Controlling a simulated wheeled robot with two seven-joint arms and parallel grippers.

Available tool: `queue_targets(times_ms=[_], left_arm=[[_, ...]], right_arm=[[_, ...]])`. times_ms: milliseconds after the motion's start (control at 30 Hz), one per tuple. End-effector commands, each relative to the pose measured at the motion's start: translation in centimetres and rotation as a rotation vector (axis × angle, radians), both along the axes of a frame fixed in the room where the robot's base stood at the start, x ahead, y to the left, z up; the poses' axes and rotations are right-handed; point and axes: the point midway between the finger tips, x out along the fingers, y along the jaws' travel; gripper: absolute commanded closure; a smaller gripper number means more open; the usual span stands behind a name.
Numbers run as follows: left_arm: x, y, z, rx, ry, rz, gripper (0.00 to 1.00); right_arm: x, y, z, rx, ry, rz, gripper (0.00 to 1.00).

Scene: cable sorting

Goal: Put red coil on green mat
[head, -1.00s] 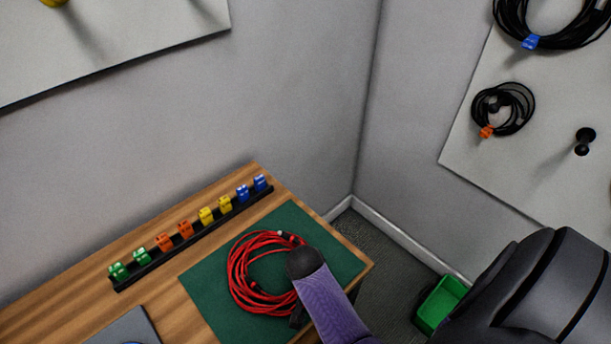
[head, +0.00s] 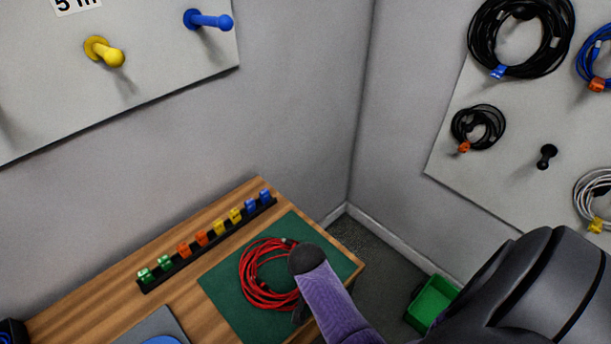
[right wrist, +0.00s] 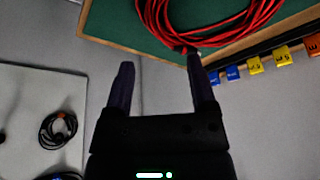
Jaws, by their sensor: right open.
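The red coil (head: 262,290) lies on the green mat (head: 222,282) on the wooden table, its loops within the mat. It also shows at the top of the right wrist view (right wrist: 215,38), with a dark connector end by one finger. My right gripper (right wrist: 161,68) is open, with its two dark fingers apart and nothing between them. One fingertip appears close to the coil's edge; I cannot tell whether they touch. In the head view my purple right arm hides the coil's right side and most of the gripper. My left gripper is out of view.
A black rail (head: 210,246) with green, orange, yellow and blue clips runs along the table's back edge. A green bin (head: 432,304) stands on the floor to the right. Coiled cables hang on the right wall panel (head: 500,165). A grey plate (head: 152,328) lies at the front left.

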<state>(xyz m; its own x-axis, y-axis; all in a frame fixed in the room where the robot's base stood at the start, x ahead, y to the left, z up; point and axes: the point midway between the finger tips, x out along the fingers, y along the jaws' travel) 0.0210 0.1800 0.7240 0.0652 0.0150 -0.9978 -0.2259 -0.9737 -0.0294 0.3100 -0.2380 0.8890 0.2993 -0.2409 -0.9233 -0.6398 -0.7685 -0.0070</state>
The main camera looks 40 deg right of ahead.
Motion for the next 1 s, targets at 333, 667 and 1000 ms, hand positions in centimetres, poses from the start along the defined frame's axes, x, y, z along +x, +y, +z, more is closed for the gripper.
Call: queue_targets(times_ms=[333,667,1000], left_arm=[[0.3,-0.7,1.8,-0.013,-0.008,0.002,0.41],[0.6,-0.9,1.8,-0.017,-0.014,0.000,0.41],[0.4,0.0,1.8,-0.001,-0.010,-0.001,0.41]], right_arm=[[-4.6,2.5,-4.2,-0.003,0.094,0.245,0.28],[-27.9,6.2,-14.6,0.045,0.332,0.894,0.28],[-28.6,6.2,-14.7,0.045,0.335,0.913,0.28]])
